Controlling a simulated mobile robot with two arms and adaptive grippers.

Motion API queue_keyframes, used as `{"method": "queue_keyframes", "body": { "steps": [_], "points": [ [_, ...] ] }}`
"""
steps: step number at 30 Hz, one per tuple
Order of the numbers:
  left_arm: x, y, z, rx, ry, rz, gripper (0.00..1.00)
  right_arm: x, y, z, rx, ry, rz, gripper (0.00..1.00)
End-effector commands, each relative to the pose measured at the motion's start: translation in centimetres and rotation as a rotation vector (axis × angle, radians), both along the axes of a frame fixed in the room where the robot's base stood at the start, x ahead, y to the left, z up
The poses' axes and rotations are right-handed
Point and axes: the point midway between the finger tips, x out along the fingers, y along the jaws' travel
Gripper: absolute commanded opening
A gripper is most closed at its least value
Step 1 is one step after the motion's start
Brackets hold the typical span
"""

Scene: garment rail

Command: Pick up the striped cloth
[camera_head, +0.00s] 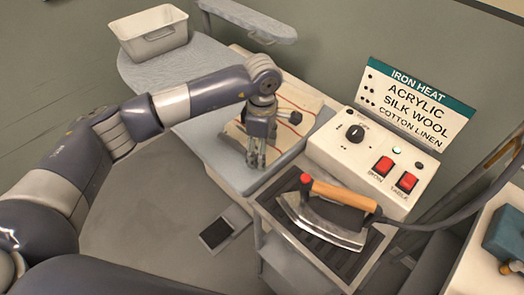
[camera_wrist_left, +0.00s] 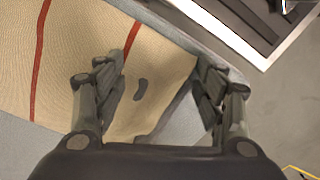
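The striped cloth (camera_head: 296,98) is cream with thin red stripes and lies flat on the grey ironing board (camera_head: 205,150). My left gripper (camera_head: 256,160) points down over the cloth's near part and hides some of it. In the left wrist view the cloth (camera_wrist_left: 70,50) fills the left and middle, with a corner between the fingers. There my left gripper (camera_wrist_left: 165,80) is open, its fingers apart with nothing gripped. A small dark oval mark shows on the cloth near that corner. My right gripper is not in view.
An iron (camera_head: 325,215) with a wooden handle rests on a dark stand right of the board. Behind it are a control box (camera_head: 335,145) with red switches and an iron heat sign (camera_head: 415,105). A white bin (camera_head: 150,38) stands at the board's far end.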

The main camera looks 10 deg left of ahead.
Motion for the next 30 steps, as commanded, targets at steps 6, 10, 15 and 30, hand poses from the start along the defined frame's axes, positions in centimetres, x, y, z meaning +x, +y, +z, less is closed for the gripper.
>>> {"method": "queue_keyframes", "body": {
  "steps": [6, 10, 15, 30],
  "points": [
    [-0.1, 0.0, -0.1, 0.001, 0.004, 0.000, 0.39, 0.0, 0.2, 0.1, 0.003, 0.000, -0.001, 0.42],
    [-0.1, 0.1, -0.2, 0.002, 0.004, 0.000, 0.29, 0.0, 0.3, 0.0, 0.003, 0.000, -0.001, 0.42],
    [-0.1, 0.1, -0.3, 0.002, 0.004, 0.001, 0.21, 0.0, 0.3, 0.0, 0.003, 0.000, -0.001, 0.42],
    [0.0, 0.1, 5.1, 0.002, 0.001, 0.000, 0.10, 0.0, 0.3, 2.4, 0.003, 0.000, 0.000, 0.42]
  ]
}}
